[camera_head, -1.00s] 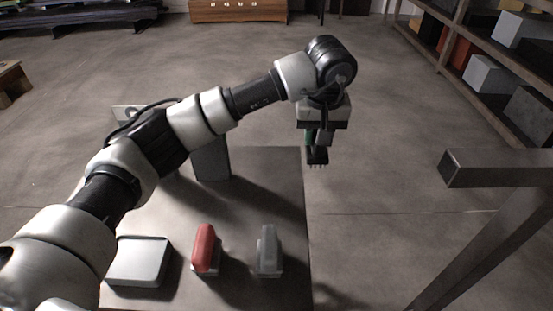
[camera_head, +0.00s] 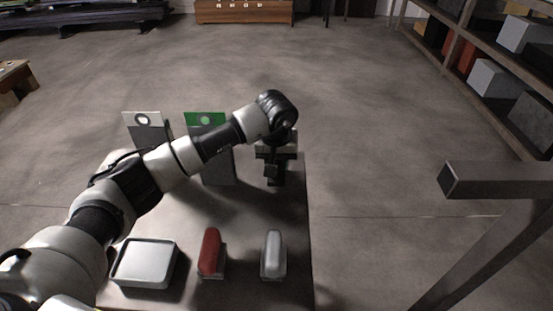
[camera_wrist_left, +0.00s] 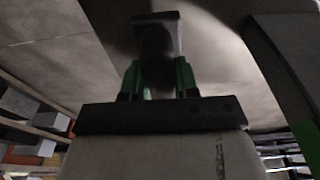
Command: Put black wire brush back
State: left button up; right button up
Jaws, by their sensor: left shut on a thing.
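My left gripper (camera_head: 276,164) is over the right back part of the table (camera_head: 295,215). It is shut on the black wire brush (camera_head: 273,181), which hangs below its fingers, above the tabletop. In the left wrist view the green fingers of the gripper (camera_wrist_left: 158,78) clasp the dark brush (camera_wrist_left: 157,45), whose details are hard to make out in shadow. My right gripper is not in view.
At the table's front are a white tray (camera_head: 119,276), a red-handled block (camera_head: 210,252) and a grey one (camera_head: 273,254). Two upright holders, white-labelled (camera_head: 142,119) and green-labelled (camera_head: 204,119), stand at the back. A metal frame (camera_head: 490,180) is at right.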

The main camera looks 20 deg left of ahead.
pick_arm(q)
jog(key=o, duration=0.8)
jog(key=shift+o, duration=0.2)
notch_tip(320, 180, up, 12)
jog(key=s, duration=0.1)
jog(key=shift+s+d+b, duration=0.25)
jog(key=shift+s+b, duration=0.15)
